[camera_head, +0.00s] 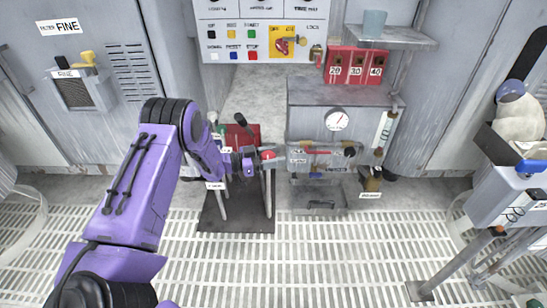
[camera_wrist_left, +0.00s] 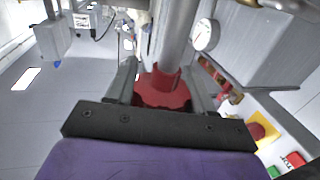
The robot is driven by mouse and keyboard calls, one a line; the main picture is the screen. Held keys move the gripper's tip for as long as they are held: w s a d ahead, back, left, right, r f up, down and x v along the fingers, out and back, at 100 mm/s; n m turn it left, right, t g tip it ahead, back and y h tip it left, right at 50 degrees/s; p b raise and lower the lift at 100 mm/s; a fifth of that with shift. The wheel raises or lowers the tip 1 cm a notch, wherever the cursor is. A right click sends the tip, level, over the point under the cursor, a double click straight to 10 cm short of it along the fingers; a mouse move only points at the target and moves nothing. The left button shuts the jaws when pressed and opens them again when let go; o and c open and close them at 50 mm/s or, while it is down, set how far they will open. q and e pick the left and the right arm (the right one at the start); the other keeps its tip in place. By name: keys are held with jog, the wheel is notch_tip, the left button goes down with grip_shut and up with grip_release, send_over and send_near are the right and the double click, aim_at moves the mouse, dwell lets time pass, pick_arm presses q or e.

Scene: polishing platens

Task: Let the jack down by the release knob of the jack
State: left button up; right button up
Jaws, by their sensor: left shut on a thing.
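My left gripper (camera_head: 262,158) reaches in from the left over the dark base plate. In the left wrist view the red release knob (camera_wrist_left: 160,92) sits between my two fingers (camera_wrist_left: 162,90), which are shut on it. The knob also shows as a small red spot at the gripper's tip in the head view (camera_head: 268,155). A grey cylinder (camera_wrist_left: 178,30) runs away from the knob. The jack stands on the dark plate (camera_head: 238,222), and my arm and gripper hide much of it. My right gripper is not in view.
A grey cabinet with a round gauge (camera_head: 337,120) stands behind and to the right. Red numbered blocks (camera_head: 356,66) stand on top at the back. A control panel (camera_head: 262,28) is above. At the far right is a grey stand (camera_head: 500,195). The grated floor (camera_head: 320,260) in front is clear.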

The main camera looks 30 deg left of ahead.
pick_arm(q)
jog(key=shift+s+f+g+h, duration=0.15)
jog(key=shift+g+h, duration=0.15)
jog(key=shift+g, duration=0.1)
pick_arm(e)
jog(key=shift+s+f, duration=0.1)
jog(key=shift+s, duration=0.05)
pick_arm(q)
jog(key=o, duration=1)
jog(key=shift+c, duration=0.2)
jog(key=shift+a, duration=0.1)
jog(key=p+v, duration=0.3)
jog(key=v, duration=0.7)
jog(key=shift+s, duration=0.25)
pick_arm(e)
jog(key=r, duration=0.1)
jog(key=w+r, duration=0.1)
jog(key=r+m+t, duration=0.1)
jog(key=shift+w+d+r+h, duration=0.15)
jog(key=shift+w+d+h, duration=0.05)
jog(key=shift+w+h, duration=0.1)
pick_arm(q)
jog(key=shift+a, duration=0.1)
